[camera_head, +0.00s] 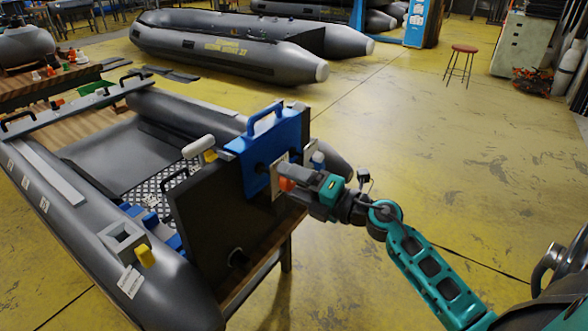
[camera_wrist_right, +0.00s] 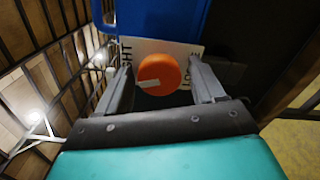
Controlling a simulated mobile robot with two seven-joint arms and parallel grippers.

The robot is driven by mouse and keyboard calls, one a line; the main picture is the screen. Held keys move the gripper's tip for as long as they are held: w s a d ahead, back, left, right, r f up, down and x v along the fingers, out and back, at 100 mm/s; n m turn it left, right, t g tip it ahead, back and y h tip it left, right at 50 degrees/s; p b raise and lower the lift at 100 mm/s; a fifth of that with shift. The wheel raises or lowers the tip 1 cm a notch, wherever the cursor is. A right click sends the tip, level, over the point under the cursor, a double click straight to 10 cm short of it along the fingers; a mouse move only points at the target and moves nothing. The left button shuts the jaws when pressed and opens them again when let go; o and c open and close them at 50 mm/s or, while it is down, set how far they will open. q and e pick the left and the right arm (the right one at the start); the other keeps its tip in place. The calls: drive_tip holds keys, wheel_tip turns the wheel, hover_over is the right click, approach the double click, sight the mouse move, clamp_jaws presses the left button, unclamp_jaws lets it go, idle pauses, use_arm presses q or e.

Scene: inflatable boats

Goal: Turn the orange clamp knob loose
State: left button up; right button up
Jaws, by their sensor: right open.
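The orange clamp knob (camera_wrist_right: 158,75) is a round disc with a pale mark on its face, in front of a white label plate whose lettering is partly hidden. In the head view the orange knob (camera_head: 287,184) shows at the tip of my right gripper (camera_head: 290,178), beside the dark transom board (camera_head: 215,205). In the right wrist view my right gripper (camera_wrist_right: 160,88) is open, with one finger on each side of the knob. Gaps show between the fingers and the knob. A blue clamp bracket (camera_head: 260,150) sits over the top of the transom. My left gripper is not in view.
The grey inflatable boat (camera_head: 80,240) rests on a stand at the left, with a yellow-handled part (camera_head: 145,256) on its near tube. Another inflatable boat (camera_head: 240,50) lies behind. A red stool (camera_head: 462,60) stands far right. The yellow floor between is clear.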

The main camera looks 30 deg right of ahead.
drive_tip(key=m+p, duration=1)
drive_tip(key=m, duration=0.3)
drive_tip(key=shift+m, duration=0.3)
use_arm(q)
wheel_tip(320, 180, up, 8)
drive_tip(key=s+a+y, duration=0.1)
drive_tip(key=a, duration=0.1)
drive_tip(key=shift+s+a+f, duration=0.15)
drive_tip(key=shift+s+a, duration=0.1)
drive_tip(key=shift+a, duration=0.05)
use_arm(e)
drive_tip(key=m, duration=0.4)
drive_tip(key=shift+c, duration=0.4)
